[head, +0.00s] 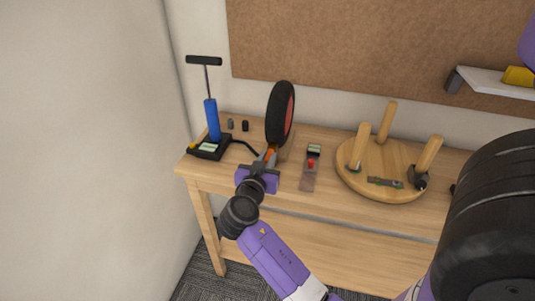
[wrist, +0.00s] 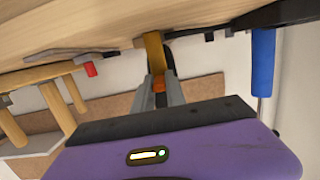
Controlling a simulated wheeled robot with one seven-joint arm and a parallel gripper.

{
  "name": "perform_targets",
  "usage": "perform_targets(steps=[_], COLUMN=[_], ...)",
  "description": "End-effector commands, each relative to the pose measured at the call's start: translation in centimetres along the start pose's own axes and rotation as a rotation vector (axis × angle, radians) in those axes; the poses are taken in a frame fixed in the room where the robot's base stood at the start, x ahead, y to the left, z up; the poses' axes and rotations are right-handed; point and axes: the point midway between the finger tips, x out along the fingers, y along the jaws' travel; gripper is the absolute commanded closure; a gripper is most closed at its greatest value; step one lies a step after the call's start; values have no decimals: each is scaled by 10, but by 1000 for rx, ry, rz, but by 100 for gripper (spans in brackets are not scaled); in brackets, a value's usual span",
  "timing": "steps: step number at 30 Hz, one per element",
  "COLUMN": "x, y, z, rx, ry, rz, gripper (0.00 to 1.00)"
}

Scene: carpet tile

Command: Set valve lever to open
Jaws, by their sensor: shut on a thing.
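My gripper (head: 267,160) is at the foot of the wheel on the workbench, its fingers pointing at the bench's back. In the wrist view my gripper (wrist: 160,88) is shut on a small orange piece, which looks like the valve lever (wrist: 159,86). A tan-yellow piece (wrist: 154,50) lies just beyond the fingertips. The wheel (head: 281,112), a black tyre with a red rim, stands upright. A blue floor pump (head: 212,118) stands to its left, and its black hose (head: 245,146) runs toward the wheel. The lever's exact angle is hard to tell.
The wooden bench (head: 325,208) also holds an upturned round stool (head: 360,187) with three legs, and a small tool with a red part (head: 311,163). Two small dark items (head: 245,126) sit behind the hose. A corkboard (head: 370,45) and shelf (head: 495,83) are on the wall.

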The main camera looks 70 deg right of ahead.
Motion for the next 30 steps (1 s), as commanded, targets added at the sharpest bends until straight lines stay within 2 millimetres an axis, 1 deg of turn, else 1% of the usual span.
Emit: perform_targets(steps=[1, 12, 21, 30], x=[-2, -1, 4, 10], y=[0, 0, 0, -1], z=[-12, -30, -37, -38], rx=[1, 2, 3, 2], ry=[-40, -378, -638, -817], rz=[0, 1, 1, -1], gripper=[100, 100, 100, 100])
